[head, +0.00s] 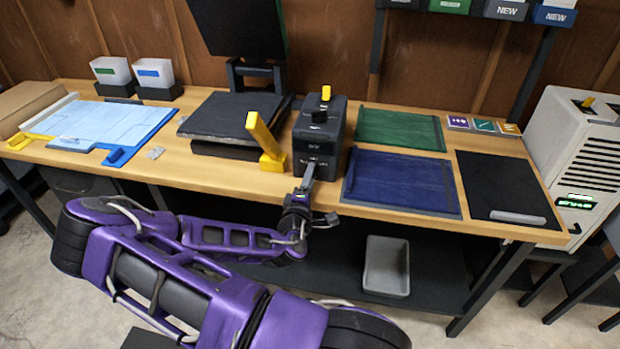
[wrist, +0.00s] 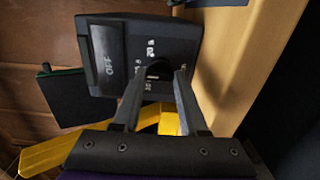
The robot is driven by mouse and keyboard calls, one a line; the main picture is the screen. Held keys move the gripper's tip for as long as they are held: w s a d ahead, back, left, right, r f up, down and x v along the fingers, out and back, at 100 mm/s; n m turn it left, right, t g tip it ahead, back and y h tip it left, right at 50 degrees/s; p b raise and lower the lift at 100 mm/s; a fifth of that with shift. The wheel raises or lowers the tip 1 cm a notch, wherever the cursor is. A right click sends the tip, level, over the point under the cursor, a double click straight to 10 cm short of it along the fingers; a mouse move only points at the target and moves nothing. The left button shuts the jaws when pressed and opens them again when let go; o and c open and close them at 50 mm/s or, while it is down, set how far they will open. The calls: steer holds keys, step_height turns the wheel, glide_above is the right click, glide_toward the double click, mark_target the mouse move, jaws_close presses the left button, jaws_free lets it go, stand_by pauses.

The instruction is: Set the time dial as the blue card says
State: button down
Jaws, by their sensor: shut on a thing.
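A black control box (head: 335,120) stands at the middle of the bench, with a yellow-topped knob (head: 325,93) on top. In the wrist view its front face (wrist: 130,35) has a panel reading OFF (wrist: 107,62) and a small dark time dial (wrist: 160,70) with number marks around it. My gripper (head: 308,172) is at the lower front of the box, and in the wrist view its fingers (wrist: 163,75) are shut on the dial, hiding much of it. The dial's setting is not readable. I cannot make out a blue card with a readable time.
A yellow lever (head: 264,140) stands just left of the box, beside a black press (head: 225,118). Green (head: 400,129) and blue (head: 403,181) mats lie to the right, then a black mat (head: 495,180). Small coloured cards (head: 483,125) lie behind. A blue board (head: 100,122) lies left.

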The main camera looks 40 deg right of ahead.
stand_by(0.3)
steer(key=shift+c, duration=2.2)
jaws_free()
steer(key=shift+a, duration=0.1)
steer(key=p+v, duration=0.3)
steer(key=v, duration=1.4)
steer(key=shift+s+a, duration=0.1)
steer(key=shift+a, duration=0.05)
